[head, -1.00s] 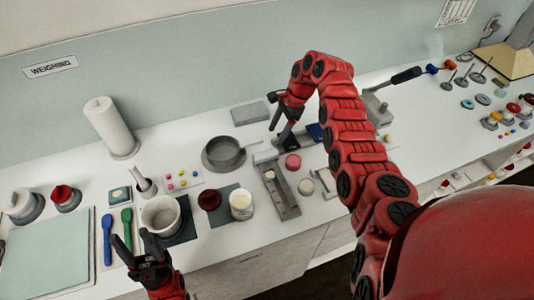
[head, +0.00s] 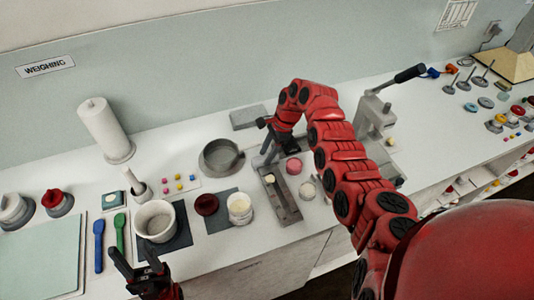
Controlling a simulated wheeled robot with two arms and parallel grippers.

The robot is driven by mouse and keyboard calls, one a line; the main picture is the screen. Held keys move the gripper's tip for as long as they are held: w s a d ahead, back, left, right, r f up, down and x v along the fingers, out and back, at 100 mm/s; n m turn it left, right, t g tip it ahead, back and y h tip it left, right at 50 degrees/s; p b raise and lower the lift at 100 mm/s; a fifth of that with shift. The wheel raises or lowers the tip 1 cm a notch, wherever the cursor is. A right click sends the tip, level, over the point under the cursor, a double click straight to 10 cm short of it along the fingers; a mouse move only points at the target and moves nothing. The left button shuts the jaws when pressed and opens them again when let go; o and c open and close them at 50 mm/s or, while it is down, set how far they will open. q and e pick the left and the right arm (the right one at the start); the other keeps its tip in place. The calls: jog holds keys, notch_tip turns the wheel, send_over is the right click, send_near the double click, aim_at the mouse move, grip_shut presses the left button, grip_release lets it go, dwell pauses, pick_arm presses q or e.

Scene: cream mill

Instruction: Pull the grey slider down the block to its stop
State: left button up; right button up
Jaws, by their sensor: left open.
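The grey block (head: 286,207) is a long, narrow piece lying on the counter, with a round pale disc on it. Its far end holds a light grey part, probably the slider (head: 259,160). My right gripper (head: 268,146) reaches down at that far end, with dark fingers close to the slider. Whether they touch it, and how far apart they are, is too small to tell. My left gripper (head: 133,252) is open and empty at the counter's front edge, below the white pot (head: 156,221).
A grey round dish (head: 221,157) stands left of the block's far end. A pink disc (head: 293,166) and a small pale cup (head: 307,190) lie right of the block. A jar (head: 240,208) stands to its left. A lever press (head: 375,115) stands behind my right arm.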

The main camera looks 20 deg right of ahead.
grip_shut()
dwell(1.1)
